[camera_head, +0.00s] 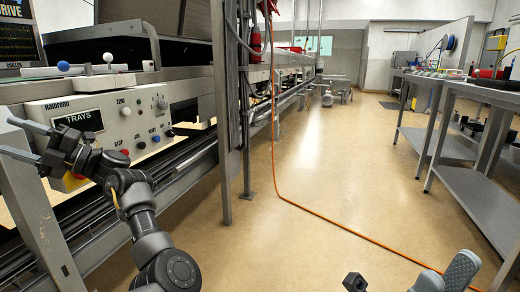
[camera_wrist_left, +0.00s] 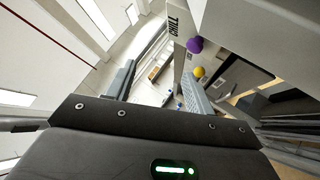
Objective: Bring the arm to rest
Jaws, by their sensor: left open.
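My left arm comes in from the lower left of the head view. Its left gripper (camera_head: 25,140) points left in front of the control panel, with its two fingers apart and nothing between them. The left wrist view shows the same gripper (camera_wrist_left: 158,88) open and empty, with clear space between its fingers. Grey rounded parts, which I take for my right gripper (camera_head: 446,276), show at the bottom right of the head view. They are cut off by the frame edge, so I cannot tell whether it is open or shut.
The control panel (camera_head: 110,122) stands close behind my left gripper. Metal tables (camera_head: 470,190) stand at the right. An orange cable (camera_head: 340,228) crosses the floor (camera_head: 310,170), whose middle is otherwise open.

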